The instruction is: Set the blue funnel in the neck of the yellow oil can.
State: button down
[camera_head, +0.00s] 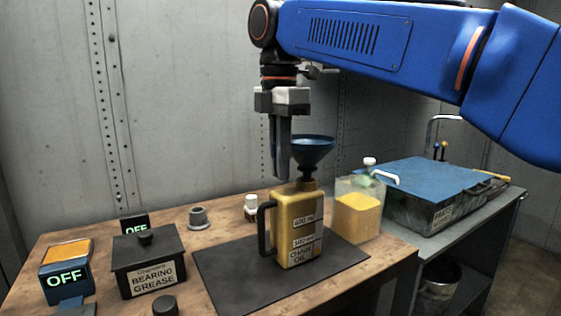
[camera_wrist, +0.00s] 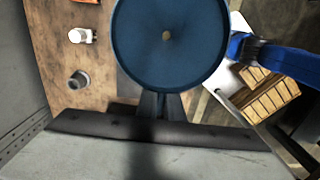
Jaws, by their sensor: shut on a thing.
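The blue funnel (camera_head: 316,146) is upright, its wide mouth up, directly above the yellow oil can (camera_head: 292,215). My gripper (camera_head: 281,172) points down and is shut on the left side of the funnel in the head view. In the wrist view the funnel (camera_wrist: 168,60) shows from above with its hole in the middle, and my gripper's fingers (camera_wrist: 160,104) meet its near edge. The can stands upright on a dark mat (camera_head: 225,279), handle to the left. The funnel's lower end meets the dark neck at the can's top; I cannot tell how deep it sits.
A clear jug of yellow liquid (camera_head: 358,212) stands close right of the can. A bearing grease box (camera_head: 148,262), an OFF display (camera_head: 67,270), a grey ring (camera_head: 199,217) and a white-capped bottle (camera_head: 251,207) are left. A blue-lidded parts washer (camera_head: 415,185) is at right.

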jog(key=shift+f, duration=1.15)
dwell(0.5)
jog(key=c, duration=1.8)
grip_release()
